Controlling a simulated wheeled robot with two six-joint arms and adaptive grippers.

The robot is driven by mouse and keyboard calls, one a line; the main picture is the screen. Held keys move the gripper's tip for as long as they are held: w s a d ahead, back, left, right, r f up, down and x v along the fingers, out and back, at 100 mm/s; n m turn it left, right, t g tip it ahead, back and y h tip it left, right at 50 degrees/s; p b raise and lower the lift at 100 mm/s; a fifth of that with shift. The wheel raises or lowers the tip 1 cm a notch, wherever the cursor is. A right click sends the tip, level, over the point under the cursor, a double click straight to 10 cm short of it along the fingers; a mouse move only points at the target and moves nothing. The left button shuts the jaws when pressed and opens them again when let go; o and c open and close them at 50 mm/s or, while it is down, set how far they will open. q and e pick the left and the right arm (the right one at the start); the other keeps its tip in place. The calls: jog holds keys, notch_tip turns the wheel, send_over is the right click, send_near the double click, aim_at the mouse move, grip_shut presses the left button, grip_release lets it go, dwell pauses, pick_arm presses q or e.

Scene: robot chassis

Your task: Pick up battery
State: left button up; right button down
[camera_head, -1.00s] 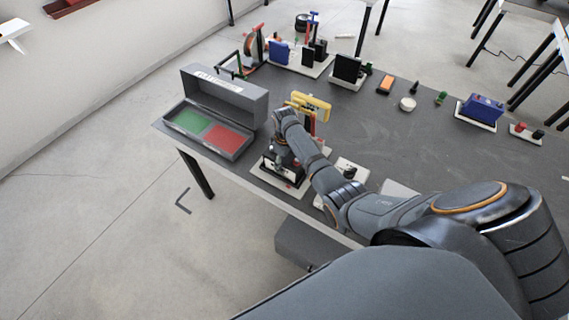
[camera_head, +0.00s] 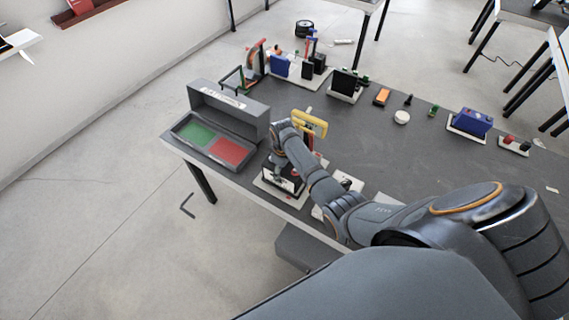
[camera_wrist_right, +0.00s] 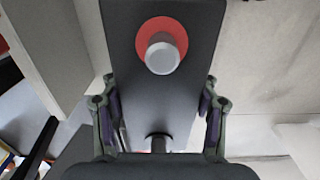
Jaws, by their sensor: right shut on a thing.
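The battery (camera_wrist_right: 165,85) is a dark block with a grey post in a red ring and a second dark post in the right wrist view. My right gripper (camera_wrist_right: 160,112) is shut on it, with one finger on each side. In the head view, my right gripper (camera_head: 279,160) points down at the dark battery (camera_head: 283,182), which is over a white base plate at the table's near edge. The arm partly hides it, and I cannot tell whether it touches the plate. My left gripper is not in view.
An open grey case (camera_head: 263,131) with green and red compartments stands left of the gripper. A yellow device (camera_head: 311,121) stands close behind it. A blue battery-like block (camera_head: 472,122) sits at the right. The table's middle (camera_head: 390,150) is clear.

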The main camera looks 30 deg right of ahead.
jog(key=r, duration=0.1)
jog(key=r+p, duration=0.2)
jog(key=shift+s+a, duration=0.3)
jog(key=shift+a, duration=0.1)
jog(key=shift+s+a+r+b, duration=0.15)
jog(key=shift+s+a+b, duration=0.3)
jog(key=shift+b, duration=0.3)
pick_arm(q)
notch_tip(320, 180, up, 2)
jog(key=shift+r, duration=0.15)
pick_arm(e)
jog(key=s+a+r, duration=0.4)
jog(key=s+a, duration=0.2)
jog(key=s, duration=0.1)
